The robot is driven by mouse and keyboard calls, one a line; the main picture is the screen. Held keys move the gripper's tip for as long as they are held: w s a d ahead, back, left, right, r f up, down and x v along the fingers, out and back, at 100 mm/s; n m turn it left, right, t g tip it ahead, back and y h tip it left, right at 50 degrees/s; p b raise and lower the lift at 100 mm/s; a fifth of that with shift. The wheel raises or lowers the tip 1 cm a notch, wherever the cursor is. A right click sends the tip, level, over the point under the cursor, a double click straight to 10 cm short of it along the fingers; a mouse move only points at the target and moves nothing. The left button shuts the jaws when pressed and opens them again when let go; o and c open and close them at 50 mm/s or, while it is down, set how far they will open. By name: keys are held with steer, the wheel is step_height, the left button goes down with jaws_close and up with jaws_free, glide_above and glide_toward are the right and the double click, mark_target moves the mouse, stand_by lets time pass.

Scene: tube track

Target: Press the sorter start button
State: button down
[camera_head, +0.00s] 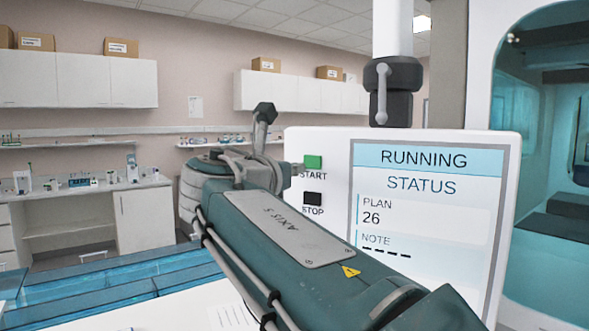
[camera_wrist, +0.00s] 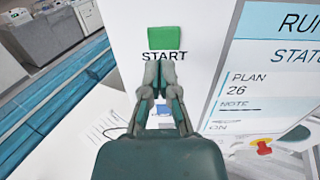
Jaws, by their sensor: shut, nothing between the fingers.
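The green start button (camera_head: 313,161) is on the white panel of the sorter, above the word START. In the wrist view the button (camera_wrist: 164,38) is fully visible and square. My gripper (camera_wrist: 160,66) is shut and empty. In that view its fingertips lie just below the button, over the lower edge of the START label. I cannot tell whether the fingertips touch the panel. The screen (camera_head: 430,205) beside the button reads RUNNING, STATUS, PLAN 26.
A black stop button (camera_head: 312,199) sits below the start button. A red knob on a yellow base (camera_wrist: 263,148) shows at the lower right of the wrist view. A vertical post with a black clamp (camera_head: 392,90) stands behind the panel. Lab counters (camera_head: 140,218) line the back left.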

steer(key=v, duration=0.9)
steer(key=shift+s+d, duration=0.3)
steer(key=shift+d, duration=0.05)
steer(key=shift+a+r, duration=0.1)
